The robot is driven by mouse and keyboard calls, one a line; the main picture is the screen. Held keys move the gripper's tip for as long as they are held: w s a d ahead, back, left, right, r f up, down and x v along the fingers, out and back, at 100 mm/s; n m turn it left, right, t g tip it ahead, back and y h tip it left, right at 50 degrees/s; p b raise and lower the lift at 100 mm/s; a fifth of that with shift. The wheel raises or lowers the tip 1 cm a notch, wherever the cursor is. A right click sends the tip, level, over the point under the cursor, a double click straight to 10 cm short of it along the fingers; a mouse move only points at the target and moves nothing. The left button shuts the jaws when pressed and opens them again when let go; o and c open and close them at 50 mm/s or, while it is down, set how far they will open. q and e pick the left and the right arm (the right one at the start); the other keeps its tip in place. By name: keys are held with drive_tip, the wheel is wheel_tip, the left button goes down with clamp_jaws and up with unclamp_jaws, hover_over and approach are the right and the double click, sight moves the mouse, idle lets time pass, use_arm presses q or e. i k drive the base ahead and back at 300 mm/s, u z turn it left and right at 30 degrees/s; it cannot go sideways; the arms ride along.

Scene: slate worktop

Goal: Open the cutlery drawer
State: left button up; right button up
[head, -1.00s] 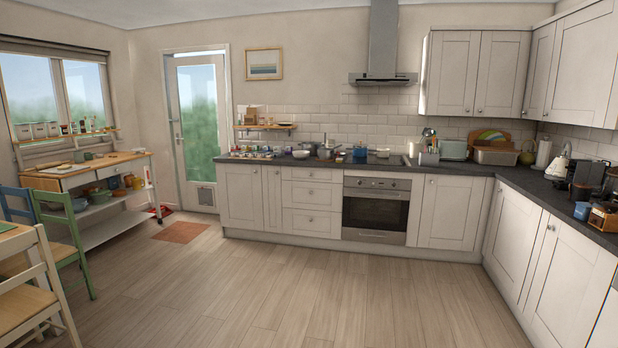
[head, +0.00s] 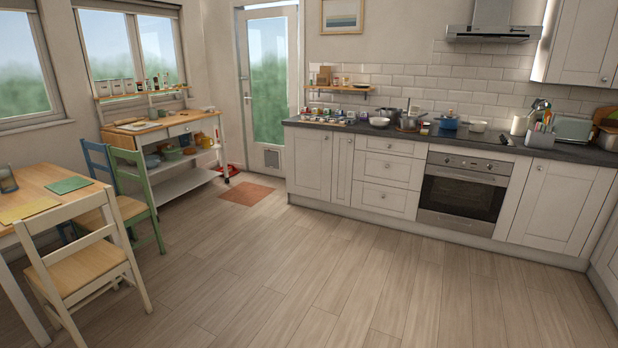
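A stack of three white drawers (head: 387,172) is built into the base units left of the oven in the head view. The top drawer (head: 391,147) is shut, and the two below it are shut too. Each has a small round knob. No label or contents show which one holds cutlery. The wooden-topped trolley by the window also has shallow drawers (head: 186,129) under its top. Neither of my grippers is in view.
The wooden floor (head: 290,270) between me and the units is clear. A table (head: 70,185) with white, blue and green chairs stands at the left. An oven (head: 463,189) adjoins the drawer stack. An orange mat (head: 247,194) lies before the glazed door (head: 268,85).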

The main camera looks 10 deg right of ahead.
sight(399, 147)
drive_tip(key=z, duration=0.35)
drive_tip(key=i, duration=2.45)
drive_tip(key=z, duration=0.8)
drive_tip(key=i, duration=2.3)
drive_tip(key=z, duration=0.5)
drive_tip(key=i, duration=0.7)
drive_tip(key=z, duration=0.05)
